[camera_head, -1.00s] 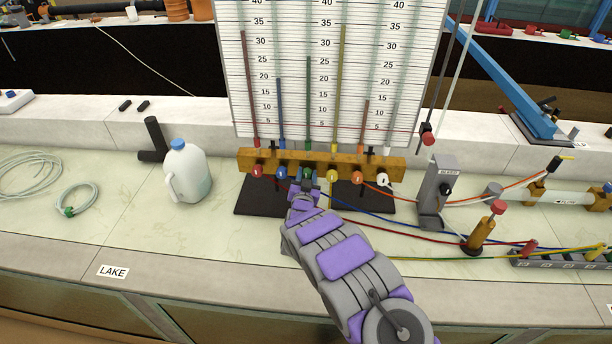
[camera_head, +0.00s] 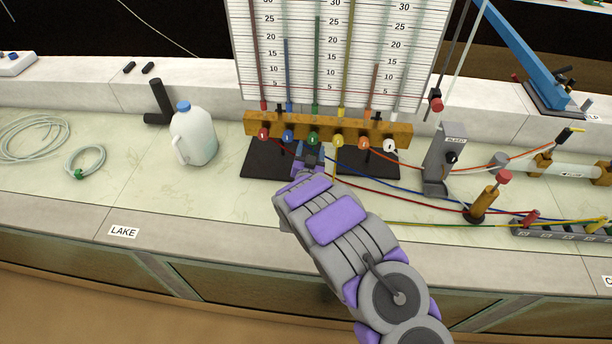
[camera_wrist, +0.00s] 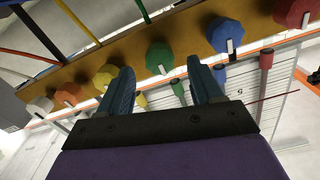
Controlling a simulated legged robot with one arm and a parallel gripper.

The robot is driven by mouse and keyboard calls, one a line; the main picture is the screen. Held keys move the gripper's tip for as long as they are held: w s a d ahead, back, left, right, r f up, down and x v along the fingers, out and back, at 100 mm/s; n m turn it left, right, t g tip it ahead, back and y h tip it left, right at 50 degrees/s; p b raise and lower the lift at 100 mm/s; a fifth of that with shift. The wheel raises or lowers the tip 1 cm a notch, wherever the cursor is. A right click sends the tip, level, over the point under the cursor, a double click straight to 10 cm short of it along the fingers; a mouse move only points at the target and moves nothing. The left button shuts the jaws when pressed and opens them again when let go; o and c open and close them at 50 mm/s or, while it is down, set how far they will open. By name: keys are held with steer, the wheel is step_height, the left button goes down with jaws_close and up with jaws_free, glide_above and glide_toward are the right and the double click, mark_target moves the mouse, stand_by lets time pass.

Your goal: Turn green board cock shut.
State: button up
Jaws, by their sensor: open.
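The green board cock (camera_head: 312,138) is a round green knob in a row of coloured cocks on the yellow-brown manifold bar (camera_head: 400,131) below the scaled tube board. In the wrist view the green cock (camera_wrist: 159,58) has a pale lever mark and sits ahead of my gripper, seen between the two fingertips. My gripper (camera_wrist: 163,78) is open and empty, with its blue-grey fingers apart. In the head view my gripper (camera_head: 312,158) is just below and in front of the green cock. I cannot tell whether the fingers touch it.
Close neighbours are the blue cock (camera_head: 288,136) and yellow cock (camera_head: 338,141), with red, orange and white cocks further out. Coloured hoses run right across the bench. A milky jug (camera_head: 196,137) stands left. A grey stand (camera_head: 440,160) stands right.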

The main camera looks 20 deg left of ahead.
steer(key=p+v, duration=0.1)
steer(key=v, duration=1.1)
steer(key=shift+p, duration=0.35)
steer(key=shift+s, duration=0.1)
steer(key=shift+d, duration=0.1)
steer(key=w+d+r+m+g+h, duration=0.25)
steer(key=w+d+r+g, duration=0.2)
steer(key=d, duration=0.35)
steer(key=s+d+r+g+h, duration=0.1)
steer(key=s+d+r+g, duration=0.15)
steer(key=d, duration=0.35)
steer(key=s+d+r+g+h, duration=0.1)
steer(key=s+d+r+g, duration=0.1)
steer(key=d+r, duration=0.3)
steer(key=s+d+r+g, duration=0.3)
steer(key=s+d, duration=0.4)
steer(key=s, duration=0.5)
steer(key=s+d+r+n+g, duration=0.1)
steer(key=s+d+r+g, duration=0.2)
steer(key=s+d, duration=0.4)
steer(key=s+d+r+g+h, duration=0.1)
steer(key=s+d+r+g, duration=0.3)
steer(key=s, duration=1.3)
steer(key=d, duration=0.3)
